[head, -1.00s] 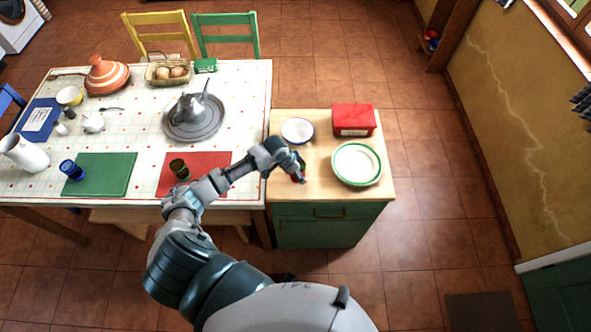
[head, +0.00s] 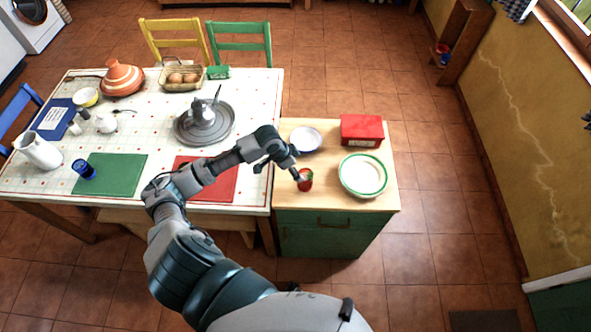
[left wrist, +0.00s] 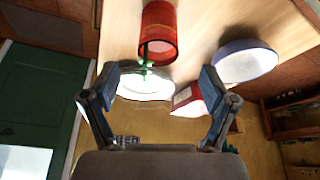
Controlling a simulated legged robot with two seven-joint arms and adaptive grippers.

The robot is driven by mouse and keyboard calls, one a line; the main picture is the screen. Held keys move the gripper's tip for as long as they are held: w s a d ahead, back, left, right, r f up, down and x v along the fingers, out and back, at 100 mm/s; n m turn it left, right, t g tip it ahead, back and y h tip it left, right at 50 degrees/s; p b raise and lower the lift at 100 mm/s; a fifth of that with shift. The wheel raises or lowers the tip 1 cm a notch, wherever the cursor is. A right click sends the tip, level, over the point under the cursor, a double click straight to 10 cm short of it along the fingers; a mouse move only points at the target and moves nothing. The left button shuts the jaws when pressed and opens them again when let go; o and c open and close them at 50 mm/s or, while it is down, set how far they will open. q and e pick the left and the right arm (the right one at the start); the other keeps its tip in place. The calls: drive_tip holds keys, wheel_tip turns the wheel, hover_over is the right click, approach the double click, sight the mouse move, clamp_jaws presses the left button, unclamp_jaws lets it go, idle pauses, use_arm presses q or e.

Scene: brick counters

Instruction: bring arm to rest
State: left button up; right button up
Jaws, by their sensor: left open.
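My left gripper (head: 291,169) reaches over the wooden-topped cabinet (head: 335,206) in the head view. It is open and empty, just up and left of a red cup (head: 305,184) standing on that top. In the left wrist view the two fingers (left wrist: 155,100) are spread apart, and the red cup (left wrist: 159,32) with a green mark shows beyond them. My right gripper is in neither view.
A white bowl (head: 305,138), a red box (head: 361,129) and a green-rimmed plate (head: 363,175) share the cabinet top. The dining table (head: 150,130) at left holds a grey tray with a pot, a red mat (head: 222,187) and a green mat (head: 112,174).

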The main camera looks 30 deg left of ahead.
use_arm(q)
drive_tip(key=s+d+f, duration=0.8)
drive_tip(key=s+d, duration=0.3)
drive_tip(key=d, duration=0.1)
drive_tip(key=s+n+y, duration=0.3)
drive_tip(key=s+n, duration=0.2)
drive_tip(key=s, duration=0.8)
wheel_tip(320, 180, down, 25)
drive_tip(key=s+g, duration=0.1)
drive_tip(key=g, duration=0.1)
drive_tip(key=s+a+f, duration=0.3)
drive_tip(key=s+f, duration=1.4)
drive_tip(key=s, duration=0.1)
drive_tip(key=shift+f+g, duration=0.2)
drive_tip(key=shift+g, duration=0.2)
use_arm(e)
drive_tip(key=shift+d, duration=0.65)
